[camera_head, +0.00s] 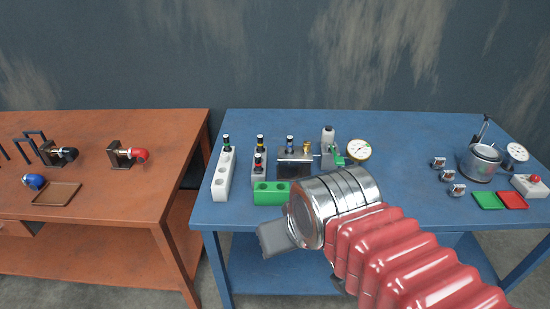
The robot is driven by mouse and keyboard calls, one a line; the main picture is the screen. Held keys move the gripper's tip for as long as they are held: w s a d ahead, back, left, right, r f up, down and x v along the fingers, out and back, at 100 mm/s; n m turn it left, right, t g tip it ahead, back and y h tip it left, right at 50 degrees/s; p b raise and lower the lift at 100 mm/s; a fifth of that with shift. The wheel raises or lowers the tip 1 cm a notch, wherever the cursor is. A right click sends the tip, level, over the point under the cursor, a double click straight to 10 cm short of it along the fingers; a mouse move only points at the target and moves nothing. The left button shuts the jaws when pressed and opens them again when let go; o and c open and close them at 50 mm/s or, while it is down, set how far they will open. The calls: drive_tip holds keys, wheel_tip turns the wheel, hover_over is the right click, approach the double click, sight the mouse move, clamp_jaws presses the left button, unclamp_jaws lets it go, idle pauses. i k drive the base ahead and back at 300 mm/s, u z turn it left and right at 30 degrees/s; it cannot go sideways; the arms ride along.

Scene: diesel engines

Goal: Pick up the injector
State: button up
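Several small dark-topped upright pieces that look like injectors stand on the blue table. One (226,142) is in the far end of a white rack (219,187) with empty holes. Two more, one behind (260,141) and one in front (258,160), stand in a grey rack (259,176). Another (290,142) stands on a metal fixture (294,169). My gripper (268,240) is in front of the table's near edge, apart from them. Only a grey part of it shows past my silver wrist, so its fingers cannot be made out.
A green block (269,196) with holes lies near the front edge, close to my wrist. A dial gauge (358,151) stands behind my arm. A metal pot (481,163), green tray (488,201) and red tray (512,200) are at right. An orange table (100,190) stands at left.

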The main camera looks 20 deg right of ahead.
sight(289, 151)
drive_tip(key=u, duration=0.4)
drive_tip(key=k, duration=0.55)
drive_tip(key=u, duration=0.75)
drive_tip(key=k, duration=0.45)
drive_tip(key=u, duration=0.3)
drive_tip(key=i, duration=1.6)
drive_tip(key=z, duration=1.1)
drive_tip(key=i, duration=0.7)
drive_tip(key=z, duration=0.5)
